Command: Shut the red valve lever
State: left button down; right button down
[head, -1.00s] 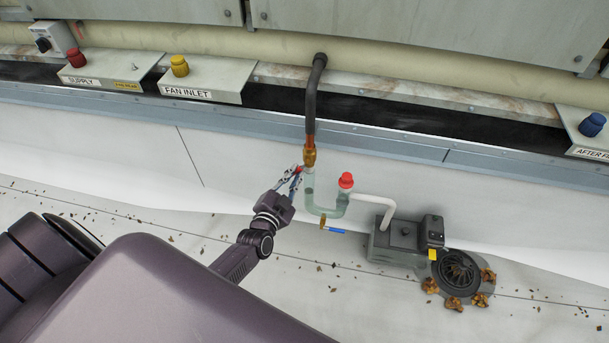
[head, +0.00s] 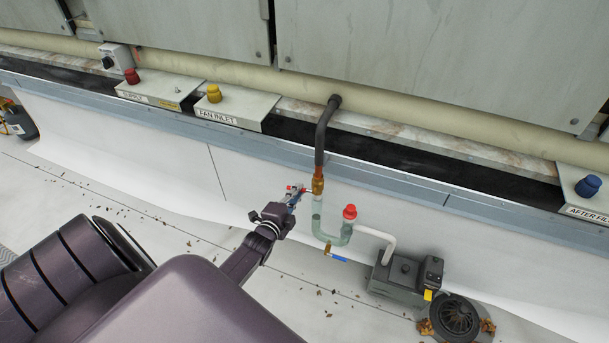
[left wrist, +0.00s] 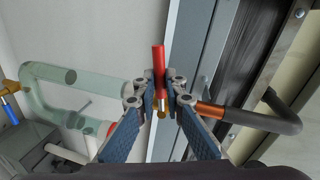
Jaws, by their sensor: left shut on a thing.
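The red valve lever (left wrist: 158,68) shows between my left gripper's fingers in the left wrist view, lying crosswise to the pipe. In the head view only a small red part of it (head: 290,187) shows at the fingertips. My left gripper (head: 294,196) is shut on the lever, left of the brass fitting (head: 318,184). The gripper also shows in the left wrist view (left wrist: 161,100). The valve body is mostly hidden behind the fingers. My right gripper is in neither view.
A clear green trap (head: 317,222) with a red cap (head: 350,212) hangs below the fitting. A blue-handled valve (head: 337,258) and a grey pump box (head: 405,272) sit lower right. A dark pipe (head: 321,140) rises above. The roof floor at left is mostly free.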

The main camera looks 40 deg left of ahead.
pick_arm(q)
jog(key=shift+r+m+y+p, duration=0.3)
jog(key=shift+r+m+p, duration=0.15)
jog(key=shift+m, duration=0.65)
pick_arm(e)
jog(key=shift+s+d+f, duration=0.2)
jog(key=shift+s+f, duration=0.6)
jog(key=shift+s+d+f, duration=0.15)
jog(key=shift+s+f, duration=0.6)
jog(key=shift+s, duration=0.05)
pick_arm(q)
jog(key=c, duration=2)
grip_release()
jog(key=v, duration=1.2)
jog(key=shift+r, duration=0.2)
